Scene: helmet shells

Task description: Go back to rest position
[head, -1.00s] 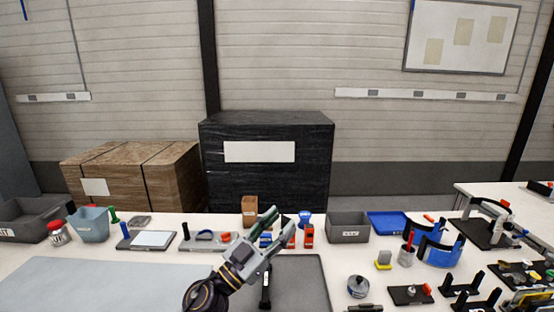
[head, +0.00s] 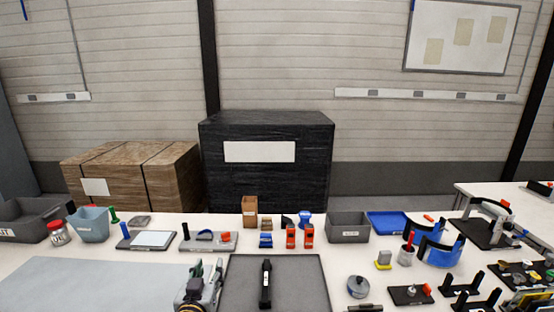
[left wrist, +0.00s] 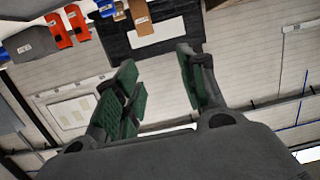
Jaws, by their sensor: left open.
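My left gripper (head: 205,272) is low in the head view, over the table's front part, just left of the dark grey mat (head: 300,272). It is open and holds nothing. In the left wrist view its two green-padded fingers (left wrist: 160,85) stand apart with only the far wall and dark stack between them. My right gripper is not in view.
A black tool (head: 266,284) lies on the mat. Orange boxes (head: 291,236), a brown box (head: 250,212) and a grey bin (head: 348,228) stand behind it. Blue curved shells (head: 440,250) and black fixtures are at right. A pale grey mat (head: 100,285) at left is clear.

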